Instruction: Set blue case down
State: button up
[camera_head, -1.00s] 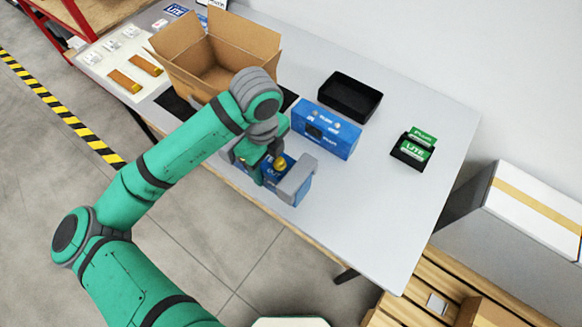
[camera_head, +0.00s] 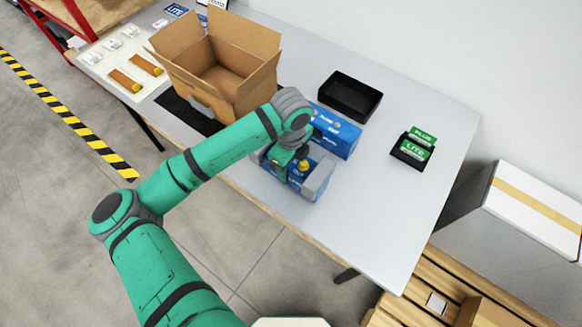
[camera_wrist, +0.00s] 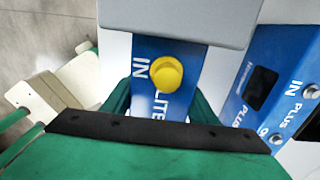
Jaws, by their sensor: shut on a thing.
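The blue case (camera_head: 314,174) is in my gripper (camera_head: 296,172) near the front edge of the table, in the head view. In the wrist view the blue case (camera_wrist: 150,72) shows "IN" and "LITE" lettering and a yellow knob (camera_wrist: 165,74). A grey block covers part of it at the top of that view. My gripper is shut on the case; its fingertips are mostly hidden. I cannot tell whether the case's underside touches the table (camera_head: 390,215).
A second blue case (camera_head: 335,134), marked PLUS, stands just behind. A black tray (camera_head: 350,96), an open cardboard box (camera_head: 228,75) and a black holder with green cards (camera_head: 412,150) are on the table. The table's right front is clear.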

jog(key=shift+f, duration=0.4)
jog(key=shift+f, duration=0.15)
jog(key=o, duration=1.8)
jog(key=shift+w, duration=0.1)
jog(key=shift+d+r, duration=0.1)
jog(key=shift+r, duration=0.2)
notch_tip(320, 180, up, 12)
jog(key=shift+f, duration=0.15)
